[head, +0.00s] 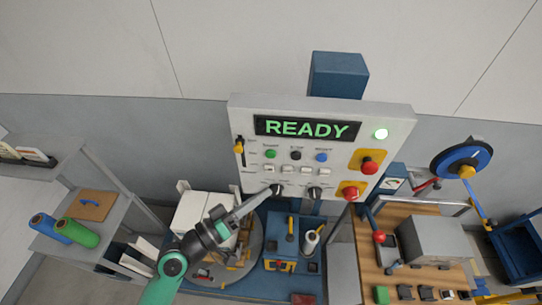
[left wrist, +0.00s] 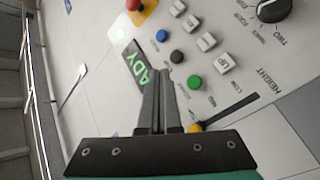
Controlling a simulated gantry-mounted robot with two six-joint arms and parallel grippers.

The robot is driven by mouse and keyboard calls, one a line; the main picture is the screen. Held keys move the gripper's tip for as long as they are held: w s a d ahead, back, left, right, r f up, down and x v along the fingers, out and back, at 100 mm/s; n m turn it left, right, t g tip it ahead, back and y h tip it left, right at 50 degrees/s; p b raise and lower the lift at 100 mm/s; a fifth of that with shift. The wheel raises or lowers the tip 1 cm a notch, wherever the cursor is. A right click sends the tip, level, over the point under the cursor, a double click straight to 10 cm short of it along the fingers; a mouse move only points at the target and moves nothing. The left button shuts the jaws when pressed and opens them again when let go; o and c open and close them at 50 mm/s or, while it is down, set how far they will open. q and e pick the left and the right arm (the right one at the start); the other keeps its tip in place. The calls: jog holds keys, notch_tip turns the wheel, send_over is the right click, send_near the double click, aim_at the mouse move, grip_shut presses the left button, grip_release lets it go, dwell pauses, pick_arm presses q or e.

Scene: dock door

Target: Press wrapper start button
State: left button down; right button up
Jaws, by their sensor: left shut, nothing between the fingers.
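The white control panel (head: 240,110) stands upright and its display (head: 305,128) reads READY. The green start button (head: 270,154) is at the left of a row, beside a black button (head: 295,156) and a blue button (head: 321,157). In the left wrist view the green button (left wrist: 193,83) lies just right of my fingertips, with no contact visible. My left gripper (head: 268,193) is shut and empty; its fingers point at the panel's lower left, near a black knob. It also shows in the left wrist view (left wrist: 161,74). My right gripper is not in view.
Red mushroom buttons (head: 369,167) sit on yellow plates at the panel's right. A yellow slider (head: 239,148) is at its left edge. A wooden-topped bench (head: 400,284) stands right, a grey shelf (head: 85,188) left. White boxes (head: 190,212) stand below the panel.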

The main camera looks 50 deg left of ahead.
aim_at(275, 155)
pick_arm(q)
jog(key=shift+w+a, duration=0.1)
jog(key=shift+w+a+b, duration=0.55)
jog(key=shift+w+a, duration=0.85)
jog(key=shift+w, duration=0.25)
jog(key=shift+w+a+b, duration=0.55)
jog(key=shift+w+a, duration=0.85)
jog(key=shift+w, duration=0.2)
jog(key=shift+w+a, duration=0.25)
jog(key=shift+w, duration=0.05)
jog(key=shift+w+a+b, duration=0.35)
jog(key=shift+w+b, duration=0.05)
jog(key=shift+b, duration=0.05)
dwell(0.3)
jog(key=shift+d, duration=0.1)
jog(key=shift+s+d+p, duration=0.3)
jog(key=shift+s+d, duration=0.2)
jog(key=shift+s, duration=0.2)
